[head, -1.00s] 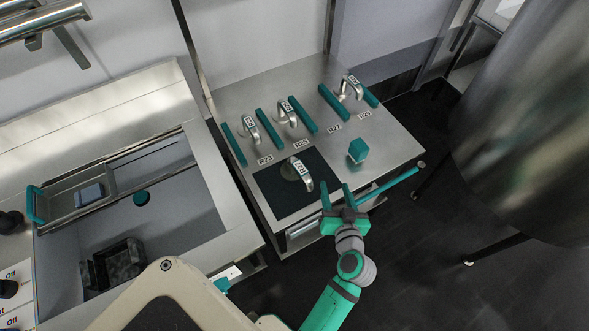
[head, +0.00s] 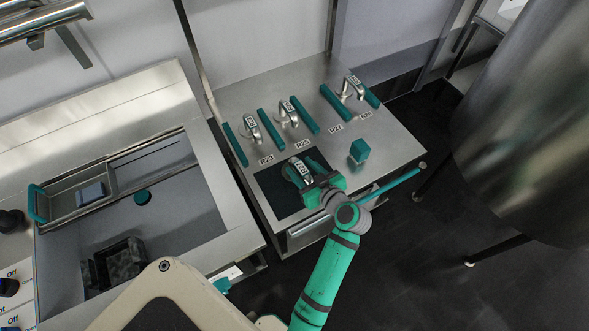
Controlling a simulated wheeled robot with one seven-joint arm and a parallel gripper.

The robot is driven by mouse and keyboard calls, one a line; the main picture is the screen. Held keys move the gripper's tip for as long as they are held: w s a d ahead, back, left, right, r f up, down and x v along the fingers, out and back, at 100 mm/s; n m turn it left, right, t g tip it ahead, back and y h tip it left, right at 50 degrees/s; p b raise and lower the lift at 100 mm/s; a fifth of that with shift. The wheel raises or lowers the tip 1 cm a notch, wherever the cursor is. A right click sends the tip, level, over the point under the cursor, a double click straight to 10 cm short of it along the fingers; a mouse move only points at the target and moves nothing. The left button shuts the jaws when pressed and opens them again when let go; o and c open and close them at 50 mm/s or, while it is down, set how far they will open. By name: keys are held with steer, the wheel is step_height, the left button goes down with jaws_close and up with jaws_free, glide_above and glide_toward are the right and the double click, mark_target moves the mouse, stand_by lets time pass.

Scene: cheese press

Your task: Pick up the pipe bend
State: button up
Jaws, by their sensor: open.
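A shiny metal pipe bend (head: 301,165) with a white label lies on the dark mat (head: 273,191) at the front of the steel table. My gripper (head: 305,177) is over the mat at the bend, with its fingers open around or just above it. The gripper body covers the near end of the bend, and I cannot tell whether the fingers touch it. Several similar labelled bends stand behind between teal bars: one at the left (head: 252,127), one in the middle (head: 289,112) and one at the right (head: 353,86).
A teal block (head: 358,151) stands right of the mat. Teal divider bars (head: 270,130) rise behind it. A steel sink (head: 180,220) is to the left, and a large metal tank (head: 530,130) is at the right. A teal handle bar (head: 393,185) runs along the table's front.

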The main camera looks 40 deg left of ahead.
mark_target(295, 162)
steer(key=shift+x, duration=2.65)
steer(key=shift+w, duration=0.1)
jaws_close()
steer(key=shift+r, duration=0.1)
